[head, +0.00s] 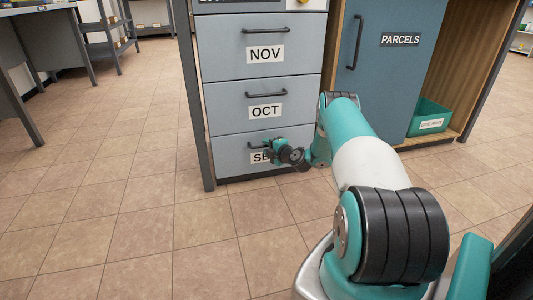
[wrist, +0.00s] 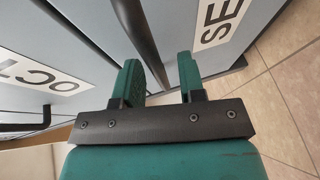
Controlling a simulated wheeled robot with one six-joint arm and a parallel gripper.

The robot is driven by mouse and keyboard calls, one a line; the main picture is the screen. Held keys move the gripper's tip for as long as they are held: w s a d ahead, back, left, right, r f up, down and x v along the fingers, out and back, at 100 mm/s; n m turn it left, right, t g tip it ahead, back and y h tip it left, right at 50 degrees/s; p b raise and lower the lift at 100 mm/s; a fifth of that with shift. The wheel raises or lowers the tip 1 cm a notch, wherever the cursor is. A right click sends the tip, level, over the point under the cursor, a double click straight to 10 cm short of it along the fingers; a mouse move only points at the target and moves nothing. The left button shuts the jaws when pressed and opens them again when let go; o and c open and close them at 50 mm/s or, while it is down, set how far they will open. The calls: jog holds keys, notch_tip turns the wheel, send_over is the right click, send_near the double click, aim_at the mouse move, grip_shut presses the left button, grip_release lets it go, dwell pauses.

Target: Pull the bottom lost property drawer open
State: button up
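The bottom drawer (head: 225,160) is grey-blue and looks flush with the cabinet front. Its label (wrist: 219,20), starting "SE", is partly covered in the head view by my gripper (head: 270,154). Its dark bar handle (wrist: 143,32) runs across the drawer front, and the left end of this handle (head: 251,147) shows beside my gripper. In the wrist view my gripper (wrist: 158,75) has its two green fingers apart. The handle appears to lie between them, with a gap to each finger. I cannot tell how deep it sits.
The OCT drawer (head: 230,107) and NOV drawer (head: 225,55) above are shut, each with a bar handle. A blue PARCELS door (head: 385,75) and a green bin (head: 431,119) are on the right. Tiled floor (head: 130,220) in front is clear. Desks stand at the left.

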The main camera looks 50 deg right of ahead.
jog(key=shift+w+d, duration=0.1)
jog(key=shift+w, duration=0.5)
grip_shut()
